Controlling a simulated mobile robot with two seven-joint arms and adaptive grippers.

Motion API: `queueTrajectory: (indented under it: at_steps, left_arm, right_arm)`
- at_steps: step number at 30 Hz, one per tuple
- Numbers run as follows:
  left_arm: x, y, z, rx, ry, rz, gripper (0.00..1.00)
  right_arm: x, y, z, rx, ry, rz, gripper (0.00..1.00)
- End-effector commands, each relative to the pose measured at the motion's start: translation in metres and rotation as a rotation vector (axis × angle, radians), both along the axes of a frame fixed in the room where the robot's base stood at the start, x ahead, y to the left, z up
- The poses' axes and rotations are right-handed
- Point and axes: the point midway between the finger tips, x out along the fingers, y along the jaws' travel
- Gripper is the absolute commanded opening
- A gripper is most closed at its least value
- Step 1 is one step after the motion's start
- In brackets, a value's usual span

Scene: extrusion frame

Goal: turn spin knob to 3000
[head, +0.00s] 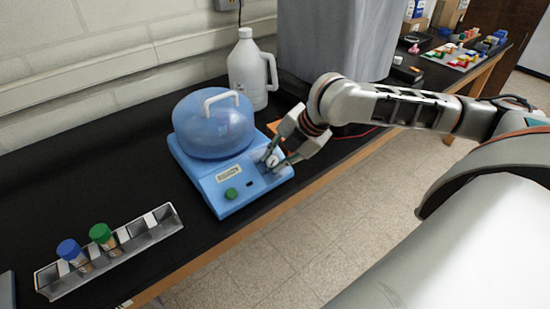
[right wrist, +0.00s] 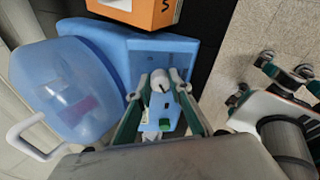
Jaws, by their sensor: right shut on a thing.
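The blue machine (head: 228,183) stands on the black bench under a clear blue lid (head: 215,122) with a white handle. Its white spin knob (head: 272,161) sits on the sloped front panel, right of a small dark switch and a green round knob (head: 231,194). In the right wrist view the spin knob (right wrist: 160,81) shows with a dark pointer mark; I cannot read any numbers around it. My right gripper (head: 278,160) reaches in from the right, its fingers on either side of the spin knob, shut on it. I cannot make out my left gripper.
A white jug (head: 249,72) stands behind the machine. An orange box (right wrist: 150,10) lies close beyond the gripper. A grey rack (head: 112,249) holds a blue-capped and a green-capped bottle at front left. The bench's front edge runs close to the machine; floor lies beyond.

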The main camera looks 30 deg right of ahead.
Motion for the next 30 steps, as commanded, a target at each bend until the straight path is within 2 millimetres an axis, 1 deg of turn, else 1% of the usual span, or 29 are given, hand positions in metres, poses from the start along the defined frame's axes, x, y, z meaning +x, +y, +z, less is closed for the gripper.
queueTrajectory:
  at_steps: [14,15,16,17,26,30]
  left_arm:
    - [-0.003,0.0021,-0.0018,0.006,0.004,-0.004,0.41]
    - [-0.003,0.0019,-0.0017,0.005,0.004,-0.003,0.41]
    - [-0.0029,0.0016,-0.0017,0.004,0.004,-0.003,0.41]
    - [-0.0029,0.0014,-0.0016,0.003,0.005,-0.002,0.41]
    - [-0.0022,-0.0013,-0.0014,-0.004,0.005,0.005,0.41]
    - [-0.0018,0.0002,-0.0015,-0.001,0.004,0.002,0.41]
  right_arm:
    - [0.0011,-0.0011,0.0013,0.006,-0.004,-0.014,0.0]
    - [0.0011,-0.001,0.0013,0.006,-0.004,-0.014,0.25]
    - [0.0011,-0.0011,0.0013,0.006,-0.004,-0.014,0.33]
    - [0.0011,-0.001,0.0013,0.006,-0.003,-0.014,0.37]
    - [0.0002,-0.0004,0.0005,0.006,0.0,-0.013,0.37]
    - [-0.0025,-0.0021,0.0066,0.007,-0.001,-0.013,0.37]
